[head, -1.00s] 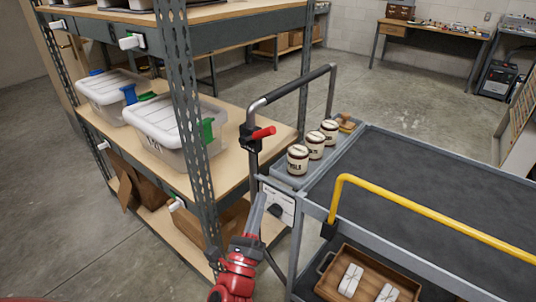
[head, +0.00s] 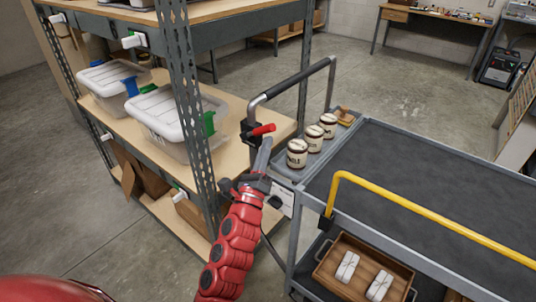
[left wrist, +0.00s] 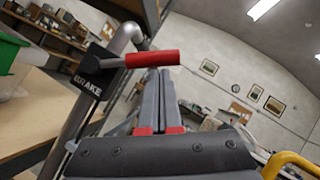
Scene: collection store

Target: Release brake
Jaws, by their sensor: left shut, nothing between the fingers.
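The brake lever has a red grip (head: 263,129) and a black housing (head: 248,133) on the upright of the cart's push handle. In the left wrist view the red grip (left wrist: 153,59) sticks out to the right from the black block marked BRAKE (left wrist: 92,76). My left gripper (head: 263,148) is shut and empty, its fingers pointing up, with the tips just below the red grip. In the left wrist view the fingertips (left wrist: 158,72) end right under the grip; whether they touch it I cannot tell. My right gripper is not in view.
The cart's grey top (head: 420,180) lies to the right, with several tins (head: 297,153) in its end tray and a yellow rail (head: 430,222) at its near side. A metal shelf with lidded bins (head: 175,115) stands close on the left.

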